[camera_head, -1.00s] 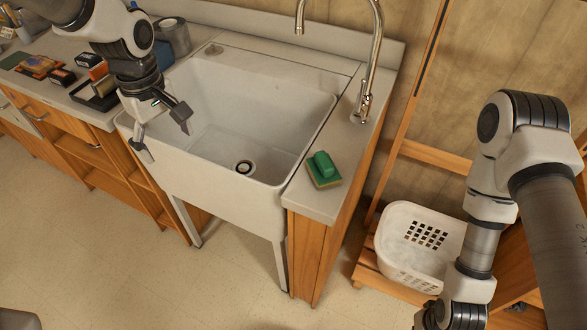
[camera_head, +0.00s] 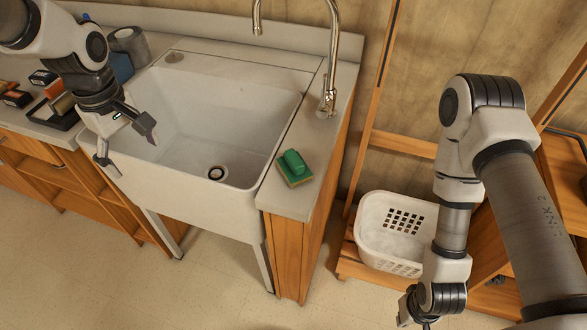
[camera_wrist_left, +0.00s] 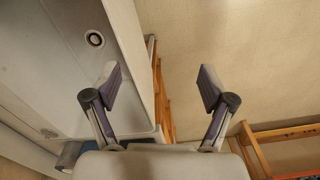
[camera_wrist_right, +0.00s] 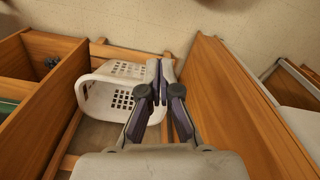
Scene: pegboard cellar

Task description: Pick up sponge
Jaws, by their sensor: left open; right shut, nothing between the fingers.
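The sponge (camera_head: 295,169) is green on top with a yellowish lower layer. It lies on the counter strip right of the sink (camera_head: 205,130), near its front edge, in the head view. My left gripper (camera_head: 127,150) is open and empty over the sink's front left edge, well left of the sponge. In the left wrist view its spread fingers (camera_wrist_left: 160,85) show floor and the sink edge beyond them. My right gripper (camera_wrist_right: 164,78) is shut and empty in the right wrist view, near a white basket. The sponge does not show in either wrist view.
The white basket (camera_head: 392,232) stands low on a wooden rack right of the sink cabinet. A tall faucet (camera_head: 329,95) rises behind the sponge. Small boxes (camera_head: 44,78) and a tray crowd the left counter. The floor in front is clear.

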